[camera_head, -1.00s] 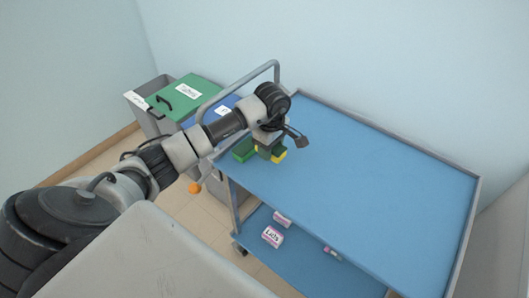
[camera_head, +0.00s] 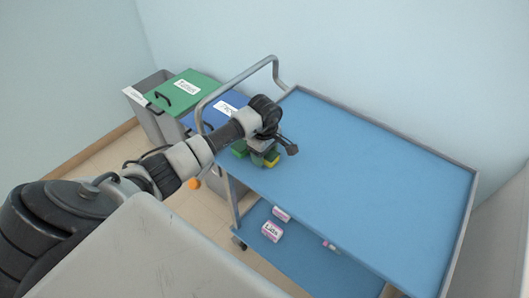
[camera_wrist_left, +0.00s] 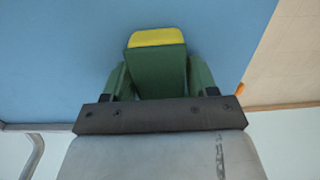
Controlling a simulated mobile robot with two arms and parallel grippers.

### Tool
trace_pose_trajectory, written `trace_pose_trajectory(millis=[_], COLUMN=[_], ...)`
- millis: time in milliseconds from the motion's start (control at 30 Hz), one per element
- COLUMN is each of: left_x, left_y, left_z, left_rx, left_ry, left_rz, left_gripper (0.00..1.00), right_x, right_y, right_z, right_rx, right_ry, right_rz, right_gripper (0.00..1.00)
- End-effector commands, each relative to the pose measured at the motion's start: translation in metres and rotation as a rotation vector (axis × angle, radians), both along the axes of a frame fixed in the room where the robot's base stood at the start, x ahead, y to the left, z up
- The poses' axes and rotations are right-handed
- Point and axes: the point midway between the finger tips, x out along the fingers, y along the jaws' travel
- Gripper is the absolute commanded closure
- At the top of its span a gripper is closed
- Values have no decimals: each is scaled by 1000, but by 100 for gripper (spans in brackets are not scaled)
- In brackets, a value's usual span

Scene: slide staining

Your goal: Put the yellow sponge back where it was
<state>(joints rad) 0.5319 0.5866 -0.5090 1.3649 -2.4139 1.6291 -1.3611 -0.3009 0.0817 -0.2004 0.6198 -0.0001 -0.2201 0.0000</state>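The sponge (camera_head: 271,160) shows in the head view as a small yellow and green block at the near left corner of the blue trolley top. In the left wrist view the sponge (camera_wrist_left: 157,38) has a yellow end and a dark green body. My left gripper (camera_head: 262,155) points down over that corner. In the wrist view the gripper's greenish fingers (camera_wrist_left: 158,75) lie along both sides of the sponge and appear closed on it. Whether the sponge touches the trolley top is hidden. My right gripper is not in view.
The trolley top (camera_head: 370,165) is otherwise clear, with a raised rim and a grey handle (camera_head: 236,78) at its left end. Bins with green (camera_head: 185,88) and blue (camera_head: 205,118) lids stand to the left. Small labelled boxes (camera_head: 271,232) lie on the lower shelf.

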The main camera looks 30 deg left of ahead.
Motion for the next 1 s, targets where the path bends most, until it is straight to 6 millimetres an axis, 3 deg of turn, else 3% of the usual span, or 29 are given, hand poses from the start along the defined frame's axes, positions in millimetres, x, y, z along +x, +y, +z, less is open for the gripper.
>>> trace_pose_trajectory(millis=[100,467,1000], left_x=[0,0,1], left_y=[0,0,0], left_z=[0,8,110], left_rx=[0,0,1], left_ry=[0,-1,-2], left_rz=[0,0,0], left_gripper=[29,29,29], right_x=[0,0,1], right_y=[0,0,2], right_z=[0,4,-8], right_rx=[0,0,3], right_ry=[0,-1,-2], right_rz=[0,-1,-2], right_gripper=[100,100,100])
